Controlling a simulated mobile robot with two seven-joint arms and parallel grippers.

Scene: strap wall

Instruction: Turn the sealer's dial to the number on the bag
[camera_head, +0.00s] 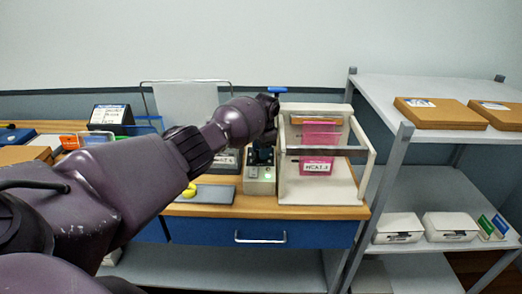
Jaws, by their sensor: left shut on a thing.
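The sealer (343,187) is a pale frame standing on the wooden bench top. A pink bag (320,134) hangs in it, with a white label (317,167) that seems to read "HEAT 3". The sealer's control box (260,187) stands at its left side, with a small green light on its front. My left arm reaches in from the left, and my left gripper (262,154) is at the upper part of the control box, shut on the dial. The gripper hides the dial, so its setting cannot be read. My right gripper is not in view.
A blue-topped handle (277,90) rises behind my left wrist. A grey tray with a yellow item (190,190) lies left of the control box. A blue drawer (262,233) is below the bench top. A grey shelf rack (395,170) with boxes stands close on the right.

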